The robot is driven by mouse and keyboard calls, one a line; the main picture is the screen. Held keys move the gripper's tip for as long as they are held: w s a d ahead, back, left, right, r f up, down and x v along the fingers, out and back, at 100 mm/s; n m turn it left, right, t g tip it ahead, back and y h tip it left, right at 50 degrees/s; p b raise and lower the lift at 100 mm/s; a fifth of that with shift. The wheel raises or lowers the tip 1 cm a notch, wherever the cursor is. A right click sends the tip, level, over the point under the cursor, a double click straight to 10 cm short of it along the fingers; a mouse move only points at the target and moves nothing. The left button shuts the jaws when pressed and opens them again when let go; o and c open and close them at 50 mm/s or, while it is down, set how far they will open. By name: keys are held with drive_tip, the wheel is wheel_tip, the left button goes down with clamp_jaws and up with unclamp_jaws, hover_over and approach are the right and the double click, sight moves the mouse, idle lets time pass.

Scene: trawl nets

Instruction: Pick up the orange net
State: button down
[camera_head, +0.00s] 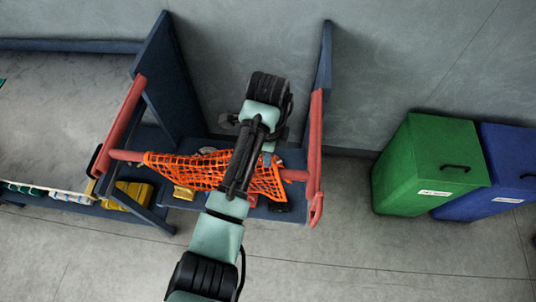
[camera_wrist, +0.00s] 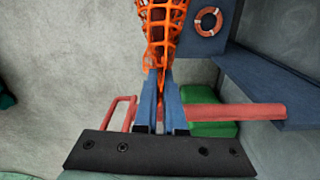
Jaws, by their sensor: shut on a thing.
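The orange net (camera_head: 190,171) is draped along a red horizontal bar (camera_head: 125,155) in the head view, with my arm crossing in front of its right part. In the wrist view the net (camera_wrist: 160,30) rises from between the blue fingers of my gripper (camera_wrist: 161,84). The fingers are shut on a gathered strand of it. My gripper is mostly hidden behind my arm in the head view. Whether the net is clear of the bar cannot be told.
Dark blue posts (camera_head: 165,75) and red rails (camera_head: 316,140) frame the rack. Yellow items (camera_head: 183,192) lie below the net. A green bin (camera_head: 420,165) and a blue bin (camera_head: 510,160) stand at right. An orange lifebuoy (camera_wrist: 208,21) shows in the wrist view. Floor in front is clear.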

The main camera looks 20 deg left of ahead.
drive_tip(key=shift+r+p, duration=0.6)
drive_tip(key=shift+r, duration=0.75)
wheel_tip(320, 180, up, 9)
drive_tip(key=p, duration=0.7)
